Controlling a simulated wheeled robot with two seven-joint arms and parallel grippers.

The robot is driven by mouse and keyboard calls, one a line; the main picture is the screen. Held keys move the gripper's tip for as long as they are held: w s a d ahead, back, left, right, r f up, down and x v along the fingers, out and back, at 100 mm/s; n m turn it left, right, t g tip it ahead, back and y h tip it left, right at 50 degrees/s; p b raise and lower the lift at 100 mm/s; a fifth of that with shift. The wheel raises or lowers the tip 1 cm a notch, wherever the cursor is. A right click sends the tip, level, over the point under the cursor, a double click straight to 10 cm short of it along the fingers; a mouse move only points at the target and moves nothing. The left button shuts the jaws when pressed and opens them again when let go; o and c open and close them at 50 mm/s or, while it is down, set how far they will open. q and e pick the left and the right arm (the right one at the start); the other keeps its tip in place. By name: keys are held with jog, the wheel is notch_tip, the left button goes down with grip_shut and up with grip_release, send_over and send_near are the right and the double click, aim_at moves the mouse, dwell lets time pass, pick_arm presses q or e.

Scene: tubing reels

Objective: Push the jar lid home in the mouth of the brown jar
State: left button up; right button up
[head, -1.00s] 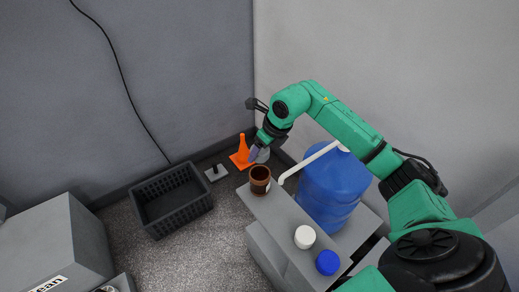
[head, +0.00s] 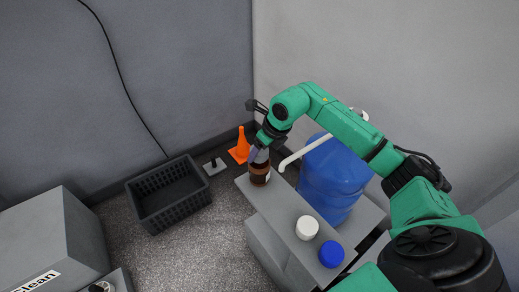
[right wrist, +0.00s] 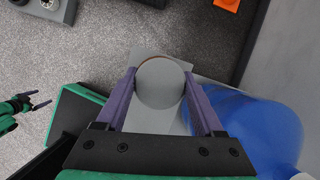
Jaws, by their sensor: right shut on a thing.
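The brown jar (head: 260,176) stands upright at the far end of the narrow grey bench (head: 283,216). My right gripper (head: 257,153) is shut on the grey round jar lid (head: 262,157) and holds it over the jar's mouth. In the right wrist view the lid (right wrist: 160,84) lies between the two purple fingers and hides most of the jar; only a thin brown rim shows behind it. I cannot tell how deep the lid sits in the mouth. My left gripper (right wrist: 38,100) shows at the left of the right wrist view, its fingers apart and empty.
A black crate (head: 168,194) and an orange cone (head: 240,147) are on the floor.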

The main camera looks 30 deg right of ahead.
jog(key=shift+f+b, duration=0.85)
jog(key=shift+f, duration=0.2)
jog(key=shift+r, duration=0.1)
jog(key=shift+r+p, duration=0.55)
jog(key=shift+r, duration=0.1)
jog(key=shift+f, duration=0.1)
jog(key=shift+s+f+b, duration=0.1)
jog(key=shift+f+b, duration=0.5)
jog(key=shift+f, duration=0.05)
jog(key=shift+f, duration=0.15)
jog(key=o, duration=1.3)
jog(key=shift+f, duration=0.1)
